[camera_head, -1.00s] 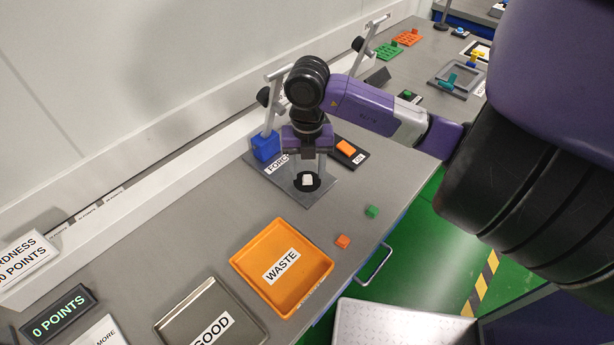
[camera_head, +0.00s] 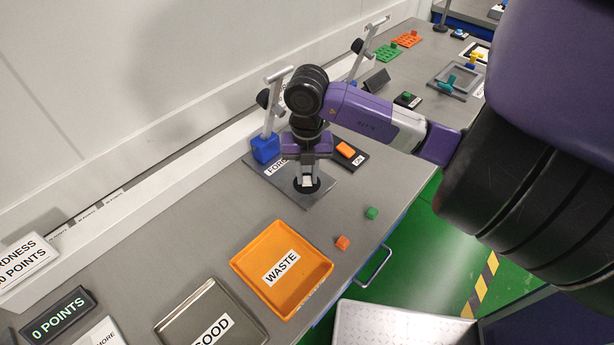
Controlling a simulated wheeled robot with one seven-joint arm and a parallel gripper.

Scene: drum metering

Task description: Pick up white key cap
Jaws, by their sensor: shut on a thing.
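The white key cap (camera_head: 306,182) sits on the round black spot of a dark grey plate (camera_head: 318,194) at the test stand. My gripper (camera_head: 306,178) points straight down over this spot. Its fingers are shut on the key cap, one on each side, and hide part of it. The cap still appears at the level of the black spot; I cannot tell whether it is touching it.
An orange WASTE tray (camera_head: 246,272), a metal GOOD tray (camera_head: 172,322), and small green (camera_head: 371,213) and orange cubes (camera_head: 342,243) are nearer.

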